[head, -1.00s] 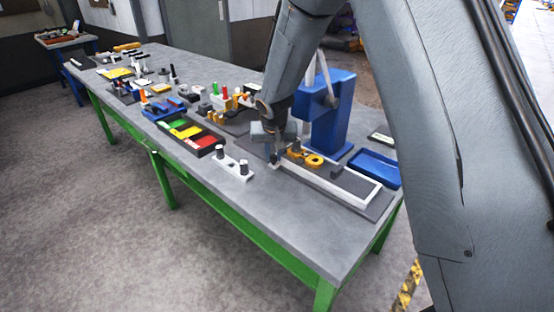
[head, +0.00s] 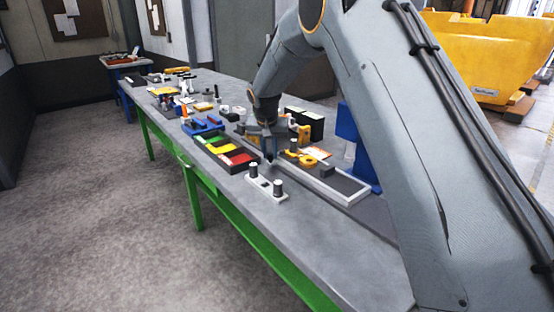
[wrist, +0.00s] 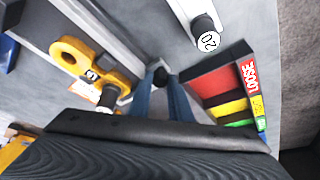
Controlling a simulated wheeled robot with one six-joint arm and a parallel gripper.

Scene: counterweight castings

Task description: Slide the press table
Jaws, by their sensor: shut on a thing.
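The press table is a low sliding plate carrying a yellow casting (head: 307,161), which also shows in the wrist view (wrist: 85,60). It sits at a white-edged track (head: 345,195) on the grey bench, left of the blue press (head: 362,150). My gripper (head: 268,157) is at the left end of the track. In the wrist view my blue fingers (wrist: 163,92) are shut on a small dark knob (wrist: 160,76) between their tips. The knob's join to the table is hidden.
A tray with red, yellow and green sections (head: 225,150), marked LOOSE in the wrist view (wrist: 232,85), lies close to my gripper. A white block with two black-and-white pegs (head: 266,188) stands nearer the bench's front edge. More parts crowd the bench's far end.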

